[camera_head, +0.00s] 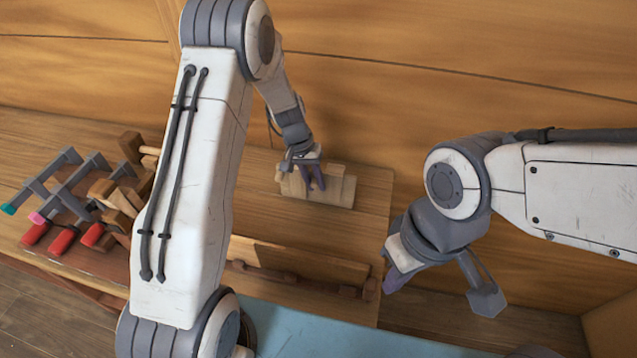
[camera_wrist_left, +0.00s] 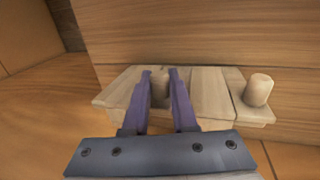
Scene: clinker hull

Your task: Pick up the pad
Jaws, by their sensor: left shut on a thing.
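The pad, which I take to be the pale wooden block with upright round pegs, lies on the bench against the plank wall in the head view (camera_head: 345,190). It also shows in the left wrist view (camera_wrist_left: 212,98). My left gripper (camera_head: 313,180) reaches down onto it. In the left wrist view its two purple fingers (camera_wrist_left: 160,85) stand on either side of one peg, shut on the pad. A second peg (camera_wrist_left: 258,90) stands free at the right. My right gripper (camera_head: 398,275) hangs right of the bench, away from the pad; its fingers are mostly hidden.
A long wooden piece (camera_head: 300,265) lies along the bench front. A pale blue surface (camera_head: 320,335) is below. The plank wall (camera_head: 400,110) rises close behind the pad.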

